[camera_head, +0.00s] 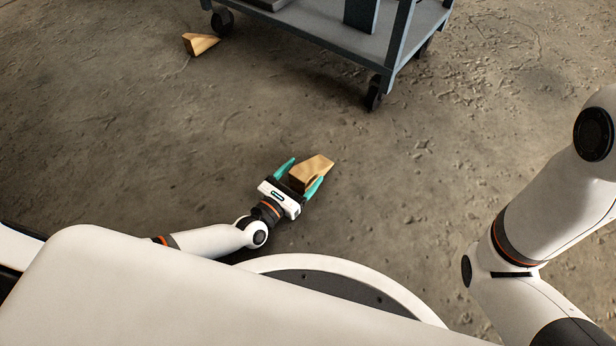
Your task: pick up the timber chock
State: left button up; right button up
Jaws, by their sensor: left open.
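A timber chock (315,168), a light brown wooden wedge, lies on the concrete floor in front of my base. My left gripper (299,174) is low at the floor, with its two green fingers open on either side of the chock. The right finger looks close to the wood; whether it touches I cannot tell. A gap shows between the left finger and the chock. The near end of the chock is partly hidden by the gripper. A second timber chock (200,44) lies on the floor at the upper left, near a cart wheel. My right gripper is out of view.
A grey-blue wheeled cart (335,38) stands at the top, with black casters (373,93) on the floor. Bare rough concrete (470,110) lies between the cart and me. My right arm fills the right edge.

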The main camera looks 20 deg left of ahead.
aim_at(313, 167)
pick_arm(q)
jog(key=shift+b+x, duration=0.4)
jog(key=shift+x, duration=1.05)
jog(key=c, duration=1.2)
